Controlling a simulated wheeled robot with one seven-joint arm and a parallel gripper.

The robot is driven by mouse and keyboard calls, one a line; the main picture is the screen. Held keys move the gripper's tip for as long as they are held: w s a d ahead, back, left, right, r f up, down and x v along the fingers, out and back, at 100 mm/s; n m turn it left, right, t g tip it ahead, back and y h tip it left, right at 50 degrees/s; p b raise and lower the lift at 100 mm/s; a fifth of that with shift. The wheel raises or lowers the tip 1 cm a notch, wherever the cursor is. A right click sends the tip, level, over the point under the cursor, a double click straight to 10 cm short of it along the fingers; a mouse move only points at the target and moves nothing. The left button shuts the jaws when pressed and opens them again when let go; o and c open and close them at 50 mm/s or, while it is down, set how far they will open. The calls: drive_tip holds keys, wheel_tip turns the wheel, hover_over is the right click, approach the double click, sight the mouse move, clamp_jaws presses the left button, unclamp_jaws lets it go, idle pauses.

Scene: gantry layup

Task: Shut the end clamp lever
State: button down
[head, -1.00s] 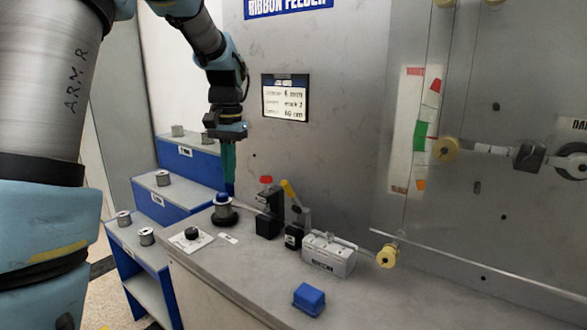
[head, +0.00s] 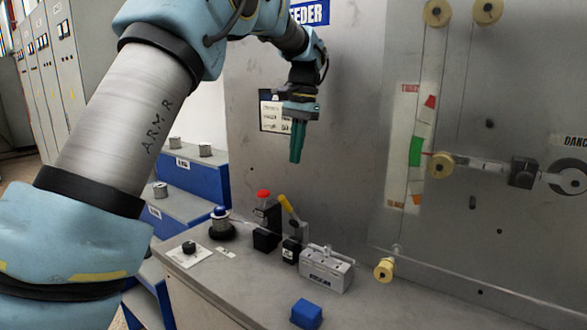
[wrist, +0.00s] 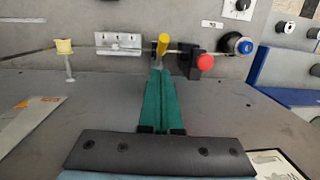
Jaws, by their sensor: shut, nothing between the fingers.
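A small dark clamp (head: 291,250) stands on the grey bench, with a yellow lever (head: 288,205) tilted up to the left. The yellow lever also shows in the wrist view (wrist: 162,44), just beyond my fingertips. Beside the clamp is a black unit (head: 267,238) with a red knob (head: 263,194); the knob is right of the lever in the wrist view (wrist: 205,62). My gripper (head: 296,160) has green fingers, shut and empty, pointing down above the yellow lever and apart from it. Its fingers also show in the wrist view (wrist: 161,72).
A grey metal block (head: 326,270) sits right of the clamp, and a blue box (head: 306,314) in front. A blue-topped spool (head: 221,224) stands to the left. A yellow roller (head: 384,270) is at the right. The panel (head: 350,150) rises behind.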

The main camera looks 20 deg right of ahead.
drive_tip(key=p, duration=0.2)
hover_over(292, 214)
drive_tip(key=f, duration=0.9)
drive_tip(key=shift+s+a, duration=0.15)
drive_tip(key=shift+a, duration=0.05)
